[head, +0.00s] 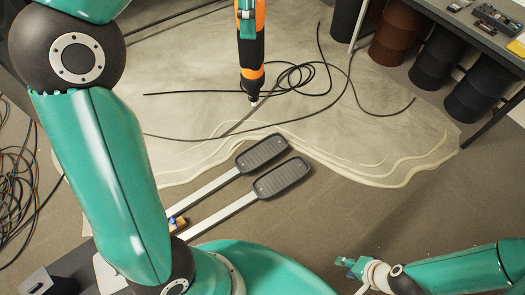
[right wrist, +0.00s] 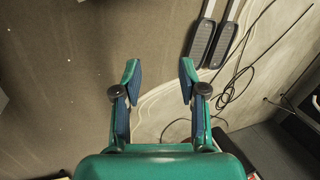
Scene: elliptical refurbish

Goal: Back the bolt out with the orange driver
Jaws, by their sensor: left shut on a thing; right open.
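The orange driver (head: 252,72), orange and black, hangs nearly upright at the top middle of the head view, its tip pointing down. My left gripper (head: 247,24) is shut on its upper part; only a teal piece of the gripper shows at the frame's top edge. The driver's tip appears in front of the pale mat, and I cannot tell its height. I cannot make out the bolt in either view. My right gripper (head: 352,265) is low at the right of the head view. In the right wrist view it (right wrist: 160,72) is open and empty, its two fingers apart.
Two black pedals (head: 262,152) on pale bars lie mid-view, with a small orange and blue part (head: 178,222) near their lower ends. Black cables (head: 300,75) loop over the pale mat (head: 410,130).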

